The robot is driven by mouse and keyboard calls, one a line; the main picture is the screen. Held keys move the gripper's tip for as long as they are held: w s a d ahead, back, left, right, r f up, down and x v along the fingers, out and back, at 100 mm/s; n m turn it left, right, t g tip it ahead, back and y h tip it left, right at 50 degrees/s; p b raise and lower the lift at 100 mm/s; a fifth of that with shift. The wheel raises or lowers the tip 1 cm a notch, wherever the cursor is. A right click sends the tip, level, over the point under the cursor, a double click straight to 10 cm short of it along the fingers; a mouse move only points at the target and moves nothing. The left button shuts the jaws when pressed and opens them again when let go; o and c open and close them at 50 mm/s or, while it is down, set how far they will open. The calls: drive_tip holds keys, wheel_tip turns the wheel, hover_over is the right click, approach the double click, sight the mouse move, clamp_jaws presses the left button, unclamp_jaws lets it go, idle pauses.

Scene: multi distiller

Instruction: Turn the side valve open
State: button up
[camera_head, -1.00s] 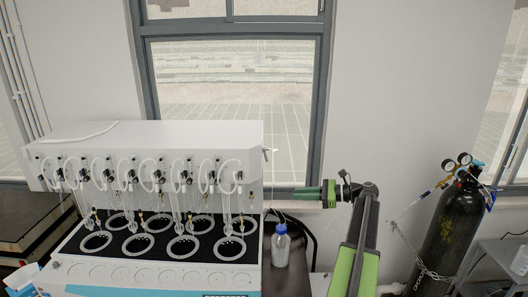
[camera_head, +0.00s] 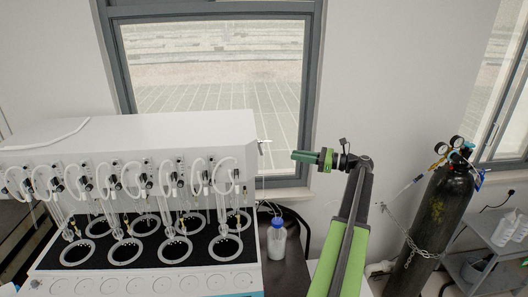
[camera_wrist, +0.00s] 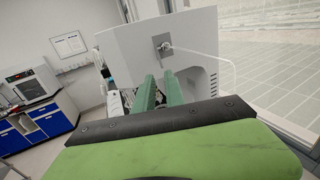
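The side valve (camera_head: 264,145) is a small metal fitting on the right end wall of the white distiller (camera_head: 130,130), near its top. In the wrist view the valve (camera_wrist: 165,46) sits on a grey square plate, with a clear tube running from it to the right. My gripper (camera_head: 294,156) is to the right of the valve and slightly lower in the picture, apart from it, with its green fingers pointing left. In the wrist view my gripper (camera_wrist: 161,84) has a gap between its fingers and nothing in it. The valve shows just beyond the fingertips.
A clear bottle with a blue cap (camera_head: 277,238) stands beside the distiller, below my gripper. A dark gas cylinder (camera_head: 436,225) with gauges is chained at the right. A window (camera_head: 210,80) is behind. Blue-fronted cabinets (camera_wrist: 40,122) stand at the left in the wrist view.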

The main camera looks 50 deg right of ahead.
sight(260, 148)
drive_tip(key=x, duration=1.2)
drive_tip(key=shift+w+a, duration=0.25)
drive_tip(key=shift+w, duration=0.05)
clamp_jaws()
drive_tip(key=p, duration=0.1)
drive_tip(key=g+p, duration=0.1)
drive_tip(key=p, duration=0.1)
drive_tip(key=shift+d+r+n+h, duration=0.15)
drive_tip(key=shift+n+h, duration=0.15)
unclamp_jaws()
drive_tip(key=shift+s, duration=0.1)
